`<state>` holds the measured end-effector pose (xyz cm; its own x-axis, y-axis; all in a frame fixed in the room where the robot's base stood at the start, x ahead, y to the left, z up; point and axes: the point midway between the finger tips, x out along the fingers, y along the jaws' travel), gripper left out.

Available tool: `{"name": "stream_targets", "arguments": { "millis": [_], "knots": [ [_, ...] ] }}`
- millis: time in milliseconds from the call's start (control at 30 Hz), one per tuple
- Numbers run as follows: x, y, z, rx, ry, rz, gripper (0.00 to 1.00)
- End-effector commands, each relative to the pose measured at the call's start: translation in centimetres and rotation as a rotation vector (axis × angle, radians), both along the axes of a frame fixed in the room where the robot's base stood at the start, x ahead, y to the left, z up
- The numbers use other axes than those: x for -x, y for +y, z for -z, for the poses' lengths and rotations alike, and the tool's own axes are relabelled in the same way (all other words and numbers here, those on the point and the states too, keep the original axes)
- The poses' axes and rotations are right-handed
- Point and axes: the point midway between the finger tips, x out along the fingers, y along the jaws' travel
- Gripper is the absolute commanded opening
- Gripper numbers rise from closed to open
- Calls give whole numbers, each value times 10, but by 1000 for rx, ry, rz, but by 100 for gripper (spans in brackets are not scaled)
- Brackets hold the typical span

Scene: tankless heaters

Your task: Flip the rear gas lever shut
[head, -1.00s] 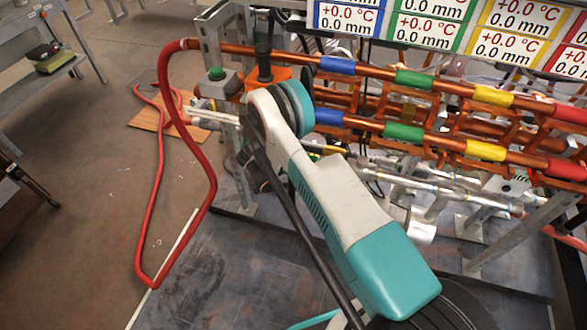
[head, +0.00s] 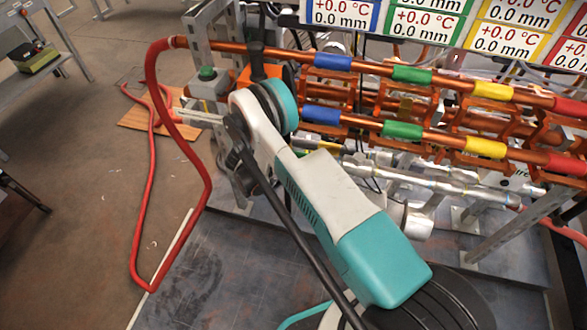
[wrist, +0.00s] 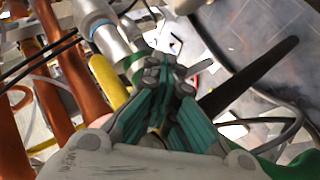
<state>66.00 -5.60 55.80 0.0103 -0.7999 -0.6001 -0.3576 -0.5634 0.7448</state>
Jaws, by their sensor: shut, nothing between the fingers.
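My gripper (wrist: 165,75) shows in the wrist view with its teal-padded fingers together and nothing between them. In the head view my arm hides it. A small grey tab (wrist: 200,68) lies just right of the fingertips in the wrist view; I cannot tell whether it touches them or is a lever. A silver pipe fitting (wrist: 100,28) is up and left of the fingertips, with a yellow piece (wrist: 108,80) below it. I cannot identify the rear gas lever with certainty in either view.
Copper pipes with coloured bands (head: 411,74) run across the rack beside my arm. An orange block with a black handle (head: 256,58) stands behind my wrist. A red hose (head: 150,215) loops at the left. The floor further left has free room.

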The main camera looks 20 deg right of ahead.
Motion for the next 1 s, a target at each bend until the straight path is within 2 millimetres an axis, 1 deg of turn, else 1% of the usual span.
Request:
{"name": "stream_targets", "arguments": {
  "millis": [33, 167, 267, 500, 633, 800, 1000],
  "knots": [
    [-2, -2, -9, 15, -4, 1, 0],
    [-2, 9, -16, 14, -4, -1, 0],
    [-2, 24, -26, 13, -2, -2, 0],
    [-1, 65, -51, 7, 1, -2, 0],
    [-1, 82, -61, 4, 2, -1, 0],
    [-1, 94, -68, 2, 4, -2, 0],
    [0, 97, -70, 2, 3, 0, 0]
  ]
}}
